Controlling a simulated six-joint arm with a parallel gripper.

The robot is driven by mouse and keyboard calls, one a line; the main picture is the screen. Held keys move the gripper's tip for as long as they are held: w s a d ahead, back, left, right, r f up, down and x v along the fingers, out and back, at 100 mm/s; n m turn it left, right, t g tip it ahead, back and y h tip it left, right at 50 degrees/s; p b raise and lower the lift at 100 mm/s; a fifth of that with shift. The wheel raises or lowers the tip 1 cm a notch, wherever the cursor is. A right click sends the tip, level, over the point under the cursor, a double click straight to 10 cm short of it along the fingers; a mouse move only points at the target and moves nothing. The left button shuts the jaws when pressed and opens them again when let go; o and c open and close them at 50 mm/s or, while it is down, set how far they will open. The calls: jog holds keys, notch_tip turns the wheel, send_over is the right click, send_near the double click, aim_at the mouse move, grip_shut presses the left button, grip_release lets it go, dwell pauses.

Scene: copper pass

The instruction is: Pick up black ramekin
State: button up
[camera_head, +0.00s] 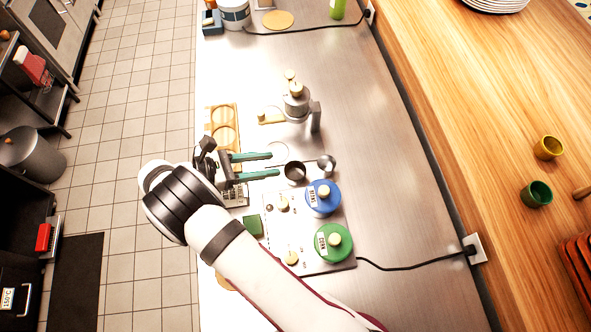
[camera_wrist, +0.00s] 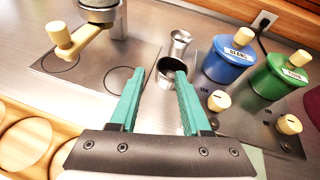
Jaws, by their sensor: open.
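The black ramekin (camera_head: 294,172) is a small dark round cup standing upright on the steel counter. In the wrist view the ramekin (camera_wrist: 168,72) shows just beyond my fingertips, nearer the right finger, which hides part of it. My gripper (camera_head: 275,164) has two green fingers spread apart with nothing between them. In the head view the fingertips point right and stop just short of the ramekin. The wrist view also shows the open fingers (camera_wrist: 160,76).
A small metal cup (camera_head: 327,163) stands right behind the ramekin. A blue canister (camera_head: 322,198) and a green canister (camera_head: 333,243) stand on a plate with knobs. A metal grinder (camera_head: 296,103) with a wooden handle stands beyond. The counter to the right is clear.

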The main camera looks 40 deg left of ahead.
aim_at(295, 162)
jog(key=x, duration=0.6)
jog(key=shift+f, duration=0.25)
grip_shut()
